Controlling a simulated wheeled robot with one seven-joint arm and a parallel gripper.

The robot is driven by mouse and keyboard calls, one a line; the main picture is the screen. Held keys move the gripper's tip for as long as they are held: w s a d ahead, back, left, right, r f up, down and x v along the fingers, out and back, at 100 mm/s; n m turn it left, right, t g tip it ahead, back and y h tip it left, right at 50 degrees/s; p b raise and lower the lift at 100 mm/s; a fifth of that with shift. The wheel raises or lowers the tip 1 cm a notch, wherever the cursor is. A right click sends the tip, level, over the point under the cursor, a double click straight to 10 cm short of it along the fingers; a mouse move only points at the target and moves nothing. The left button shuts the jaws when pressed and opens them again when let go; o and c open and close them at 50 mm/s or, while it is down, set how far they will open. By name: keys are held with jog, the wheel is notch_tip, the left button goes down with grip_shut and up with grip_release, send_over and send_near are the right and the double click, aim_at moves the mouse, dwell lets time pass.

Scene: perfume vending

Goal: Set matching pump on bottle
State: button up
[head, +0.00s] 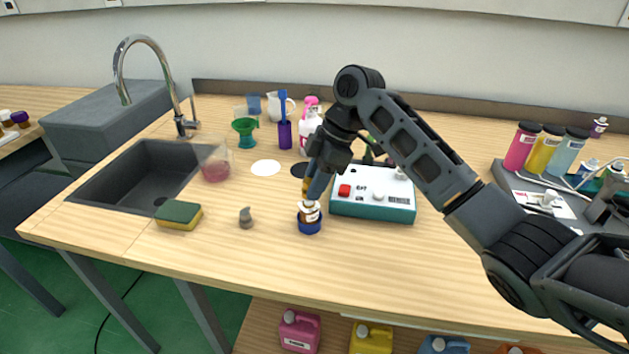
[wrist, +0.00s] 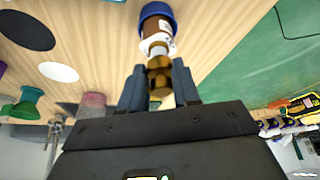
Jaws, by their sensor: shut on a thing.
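A small brown bottle (head: 310,211) with a white label stands upright in a blue round base (head: 309,227) near the middle of the table. In the wrist view the brown bottle (wrist: 156,28) and the blue base (wrist: 155,10) show at the top. My gripper (head: 312,186) is just above the bottle, pointing down. It is shut on a gold-brown pump (wrist: 160,76), whose pale lower end lines up with the bottle's neck. I cannot tell whether the pump is seated or only touching. A small grey pump-like piece (head: 246,218) stands on the table to the left.
A teal and white device (head: 375,207) with a red button stands close to the right. A sponge (head: 179,215) and a sink (head: 135,180) are at left. A beaker (head: 216,165), a green funnel (head: 245,130) and a pink bottle (head: 311,125) stand behind. The table's front is clear.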

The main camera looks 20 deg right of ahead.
jog(key=shift+f, duration=0.7)
dwell(1.6)
jog(key=o, duration=1.6)
jog(key=shift+r+p, duration=3.1)
jog(key=shift+r, duration=0.7)
